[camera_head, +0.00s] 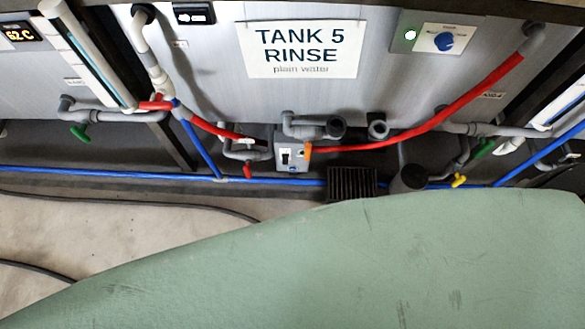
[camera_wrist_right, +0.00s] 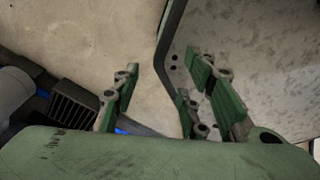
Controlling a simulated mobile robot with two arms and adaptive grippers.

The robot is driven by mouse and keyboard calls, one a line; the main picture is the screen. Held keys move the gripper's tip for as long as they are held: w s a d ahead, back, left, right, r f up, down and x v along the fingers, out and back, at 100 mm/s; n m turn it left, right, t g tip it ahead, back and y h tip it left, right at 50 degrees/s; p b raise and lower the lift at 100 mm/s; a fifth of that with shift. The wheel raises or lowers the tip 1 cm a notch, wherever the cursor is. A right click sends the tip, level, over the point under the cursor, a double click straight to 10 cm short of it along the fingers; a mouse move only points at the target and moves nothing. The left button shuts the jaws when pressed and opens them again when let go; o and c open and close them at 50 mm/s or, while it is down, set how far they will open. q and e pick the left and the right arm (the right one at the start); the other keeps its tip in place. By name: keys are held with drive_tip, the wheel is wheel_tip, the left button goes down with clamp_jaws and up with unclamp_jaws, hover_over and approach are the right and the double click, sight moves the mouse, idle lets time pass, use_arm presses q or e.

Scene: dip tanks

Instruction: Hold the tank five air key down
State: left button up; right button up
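Tank five (camera_head: 200,75) stands at the back in the head view, with a sign reading "TANK 5 RINSE, plain water". A small grey box (camera_head: 279,158) under its front carries a dark switch, a small blue spot and an orange part. I cannot tell for sure which part is the air key. A control plate (camera_head: 470,35) with a lit lamp and a blue knob is at the tank's upper right. My right gripper (camera_wrist_right: 160,82) is open and empty in the right wrist view, above pale floor. My left gripper is not in view.
Red hoses (camera_head: 440,122), grey pipes and a blue line (camera_head: 120,174) run along the tank's foot. A black ribbed block (camera_head: 352,183) sits below; a similar block shows in the wrist view (camera_wrist_right: 72,108). A large green surface fills the head view's lower right, hiding the floor there.

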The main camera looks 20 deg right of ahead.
drive_tip(key=shift+c, duration=0.4)
clamp_jaws()
idle(1.3)
